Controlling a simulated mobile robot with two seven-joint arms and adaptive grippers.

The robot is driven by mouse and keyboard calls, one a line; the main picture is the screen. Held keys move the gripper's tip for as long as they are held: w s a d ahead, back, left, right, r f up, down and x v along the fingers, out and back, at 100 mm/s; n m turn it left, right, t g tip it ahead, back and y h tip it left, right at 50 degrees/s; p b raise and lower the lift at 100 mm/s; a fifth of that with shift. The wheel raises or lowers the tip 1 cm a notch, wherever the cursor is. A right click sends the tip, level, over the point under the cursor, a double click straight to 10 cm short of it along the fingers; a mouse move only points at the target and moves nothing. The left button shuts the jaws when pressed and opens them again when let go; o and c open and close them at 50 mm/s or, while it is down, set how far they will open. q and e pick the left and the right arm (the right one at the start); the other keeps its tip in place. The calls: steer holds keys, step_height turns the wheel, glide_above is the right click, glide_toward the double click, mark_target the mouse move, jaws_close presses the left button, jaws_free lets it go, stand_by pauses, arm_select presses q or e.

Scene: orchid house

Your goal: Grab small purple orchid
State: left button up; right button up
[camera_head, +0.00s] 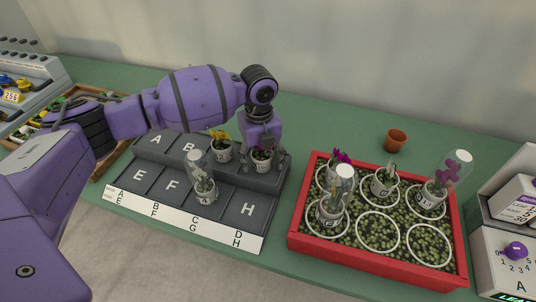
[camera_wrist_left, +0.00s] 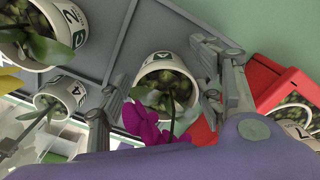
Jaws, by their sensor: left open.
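A small purple orchid in a white pot (camera_head: 262,164) stands in the back right of the grey lettered tray (camera_head: 233,207), around slot D. In the left wrist view its purple bloom (camera_wrist_left: 152,126) hangs near the palm, and its pot (camera_wrist_left: 160,66) lies between the fingers. My left gripper (camera_head: 266,153) reaches down over this plant from above, with its fingers open on either side of the pot. In the left wrist view the gripper (camera_wrist_left: 165,75) shows a gap at the fingers. The gripper hides most of the bloom in the head view. My right gripper is not seen.
A yellow-flowered pot (camera_head: 221,151) stands just left, and a domed pot (camera_head: 204,192) stands in front. The red crate (camera_head: 370,268) at right holds several pots, some domed, including other purple blooms (camera_head: 340,156). An empty terracotta pot (camera_head: 396,140) stands behind it.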

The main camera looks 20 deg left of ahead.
arm_select(q)
steer(key=shift+r, duration=0.1)
steer(key=c, duration=1.4)
steer(key=shift+o, duration=0.2)
